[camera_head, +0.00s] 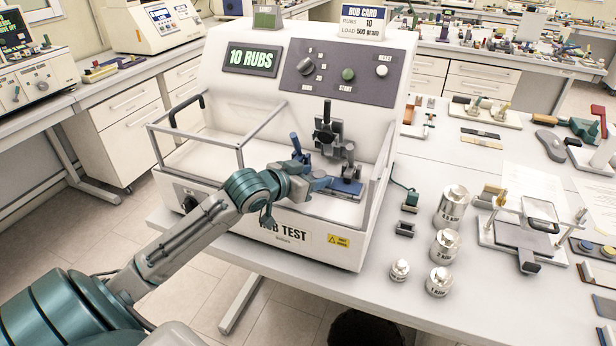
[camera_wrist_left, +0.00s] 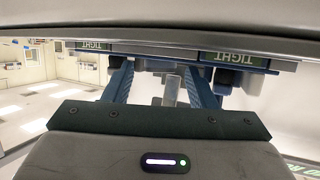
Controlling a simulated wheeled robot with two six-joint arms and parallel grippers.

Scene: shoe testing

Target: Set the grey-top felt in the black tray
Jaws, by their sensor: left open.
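My left gripper (camera_head: 312,168) reaches into the open front of the white rub tester (camera_head: 225,120), close to its blue clamp plate (camera_head: 347,188) and dark upright rubbing head (camera_head: 327,130). In the left wrist view the blue fingers (camera_wrist_left: 164,88) stand apart, with a pale grey cylindrical part (camera_wrist_left: 172,88) visible beyond the gap. I cannot tell that they touch anything. I cannot make out the grey-top felt for certain; it may be hidden behind the gripper. No black tray is clearly identifiable. My right gripper is out of view.
The tester's clear guard frame (camera_head: 200,150) surrounds its left front. Several metal weights (camera_head: 446,243) and small blocks (camera_head: 404,229) stand on the table to the right. A grey-plated fixture (camera_head: 525,235) stands farther right. Strips labelled TIGHT (camera_wrist_left: 235,60) cross above the fingers in the wrist view.

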